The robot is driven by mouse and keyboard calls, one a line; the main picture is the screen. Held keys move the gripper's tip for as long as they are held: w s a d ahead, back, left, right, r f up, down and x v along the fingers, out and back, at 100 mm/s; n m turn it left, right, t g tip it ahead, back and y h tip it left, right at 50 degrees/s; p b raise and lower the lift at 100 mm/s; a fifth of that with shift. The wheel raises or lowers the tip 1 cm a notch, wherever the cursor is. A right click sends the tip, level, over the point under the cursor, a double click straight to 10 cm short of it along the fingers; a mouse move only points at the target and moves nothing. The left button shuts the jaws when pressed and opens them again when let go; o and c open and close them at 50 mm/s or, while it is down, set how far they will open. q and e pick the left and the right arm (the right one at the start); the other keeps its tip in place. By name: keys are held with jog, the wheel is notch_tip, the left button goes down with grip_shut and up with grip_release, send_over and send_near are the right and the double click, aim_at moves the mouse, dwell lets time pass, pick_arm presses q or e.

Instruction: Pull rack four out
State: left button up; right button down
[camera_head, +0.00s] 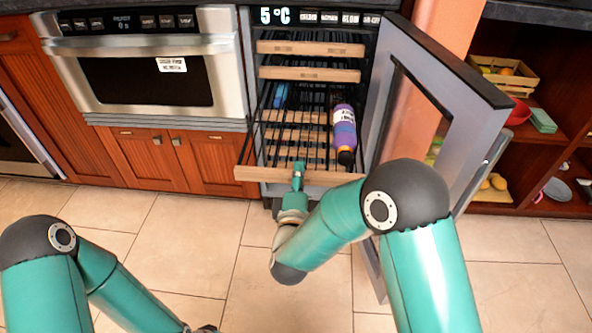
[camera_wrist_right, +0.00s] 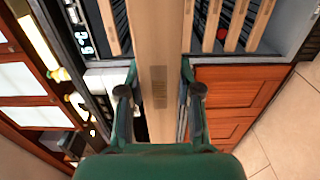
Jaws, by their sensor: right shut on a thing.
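The open wine cooler (camera_head: 246,95) has wooden-fronted racks. A lower rack (camera_head: 258,174) stands out past the upper two racks, its front bar forward of the cabinet. A purple bottle (camera_head: 344,128) and a blue item (camera_head: 280,95) lie in the cooler, on the slats behind that bar. My right gripper (camera_head: 298,168) is shut on the front bar near its middle. In the right wrist view its fingers lie on both sides of the wooden bar (camera_wrist_right: 158,45). My left gripper (camera_head: 205,329) barely shows at the bottom edge, away from the cooler; its fingers are cut off.
The cooler door (camera_head: 440,75) stands open on the right, beside my right arm. An oven (camera_head: 150,75) and wooden cabinets (camera_head: 150,157) are on the left. Open shelves (camera_head: 560,95) with a crate (camera_head: 505,72) and food stand on the right. The tiled floor (camera_head: 190,240) in front is clear.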

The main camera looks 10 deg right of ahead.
jog(key=shift+s+d+f, duration=0.1)
jog(key=shift+d+f, duration=0.15)
jog(key=shift+f, duration=0.05)
jog(key=c, duration=0.9)
grip_release()
jog(key=shift+o, duration=0.7)
jog(key=shift+a+r, duration=0.15)
jog(key=v, duration=1.2)
